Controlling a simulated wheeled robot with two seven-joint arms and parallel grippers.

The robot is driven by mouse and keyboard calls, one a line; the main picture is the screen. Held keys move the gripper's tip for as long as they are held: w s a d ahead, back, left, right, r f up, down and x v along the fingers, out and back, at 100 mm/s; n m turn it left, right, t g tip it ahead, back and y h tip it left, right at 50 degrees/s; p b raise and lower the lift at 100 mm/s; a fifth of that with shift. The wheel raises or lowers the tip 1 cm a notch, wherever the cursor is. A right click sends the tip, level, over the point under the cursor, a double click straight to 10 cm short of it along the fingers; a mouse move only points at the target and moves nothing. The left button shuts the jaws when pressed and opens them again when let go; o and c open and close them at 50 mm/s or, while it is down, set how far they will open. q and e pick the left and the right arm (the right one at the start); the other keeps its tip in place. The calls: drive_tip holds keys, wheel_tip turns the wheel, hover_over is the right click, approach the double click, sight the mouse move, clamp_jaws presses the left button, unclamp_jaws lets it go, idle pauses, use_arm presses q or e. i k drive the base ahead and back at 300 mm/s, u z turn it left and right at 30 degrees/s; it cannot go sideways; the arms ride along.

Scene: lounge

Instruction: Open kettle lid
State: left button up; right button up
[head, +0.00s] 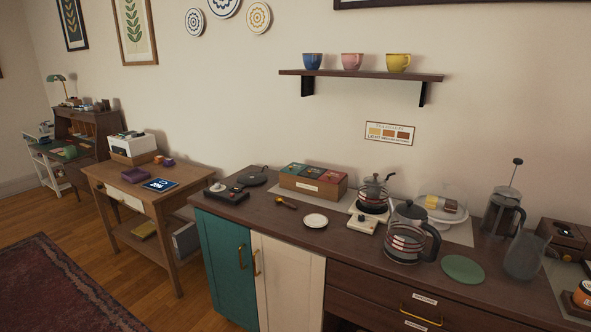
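A kettle-like glass pot (404,242) with a dark top and a black handle on its right stands upright on the dark wooden counter. Its top looks closed, with a small knob. I cannot tell for certain which one is the kettle. Neither of my grippers is in view.
Right of the pot are a green round mat (463,269), a grey glass vessel (525,256) and a French press (503,212). A glass-domed stand (441,205) is behind. A white saucer (315,220) and tea box (313,187) are left. A shelf with cups (360,74) hangs above.

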sight(409, 209)
drive_tip(key=k, duration=0.5)
drive_tip(key=z, duration=1.35)
drive_tip(key=i, duration=1)
drive_tip(key=u, duration=0.45)
